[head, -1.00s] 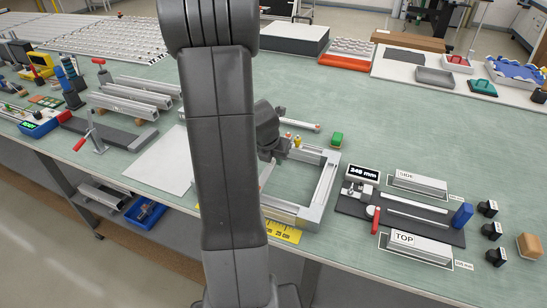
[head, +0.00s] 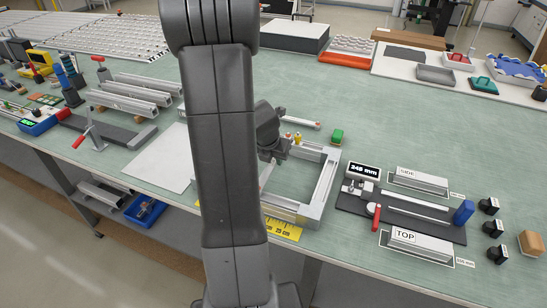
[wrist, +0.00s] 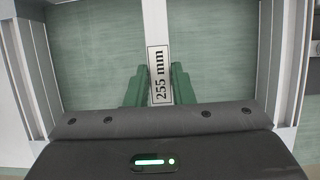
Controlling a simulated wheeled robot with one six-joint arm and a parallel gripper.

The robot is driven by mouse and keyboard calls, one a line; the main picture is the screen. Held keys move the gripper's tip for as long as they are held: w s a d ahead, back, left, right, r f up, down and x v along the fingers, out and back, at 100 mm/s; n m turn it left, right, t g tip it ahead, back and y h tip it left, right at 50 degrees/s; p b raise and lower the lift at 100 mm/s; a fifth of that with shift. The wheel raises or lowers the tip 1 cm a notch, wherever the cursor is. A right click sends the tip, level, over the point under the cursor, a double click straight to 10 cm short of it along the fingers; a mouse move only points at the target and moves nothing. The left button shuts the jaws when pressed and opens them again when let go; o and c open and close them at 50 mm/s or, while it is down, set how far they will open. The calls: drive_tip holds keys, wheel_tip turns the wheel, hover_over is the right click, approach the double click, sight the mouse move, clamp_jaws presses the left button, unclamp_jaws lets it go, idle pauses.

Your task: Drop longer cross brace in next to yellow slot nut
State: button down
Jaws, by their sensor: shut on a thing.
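My gripper (wrist: 157,84) is shut on a pale metal bar labelled 255 mm, the cross brace (wrist: 154,25), which runs up the wrist view between its dark green fingers. In the head view my gripper (head: 272,150) is over the metal frame (head: 326,185), and my arm hides part of that frame. The frame's rails (wrist: 289,60) show on both sides of the brace in the wrist view. Whether the brace touches the frame I cannot tell. A small yellow piece (head: 298,138) stands by the frame's far side; I cannot tell if it is the yellow slot nut.
A yellow ruler (head: 284,229) lies at the frame's near edge. On the right are a dark fixture (head: 440,228), a millimetre display (head: 364,171) and bars marked SIDE (head: 418,181) and TOP (head: 420,246).

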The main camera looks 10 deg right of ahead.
drive_tip(key=shift+f+b, duration=0.35)
drive_tip(key=shift+f, duration=0.1)
drive_tip(key=c, duration=1.2)
unclamp_jaws()
drive_tip(key=shift+o, duration=0.2)
drive_tip(key=p+v, duration=0.2)
drive_tip(key=v, duration=1.1)
drive_tip(key=shift+r, duration=0.35)
drive_tip(key=shift+s, duration=0.1)
drive_tip(key=b+x, duration=0.2)
drive_tip(key=x, duration=1.2)
drive_tip(key=shift+a, duration=0.1)
drive_tip(key=shift+r, duration=0.2)
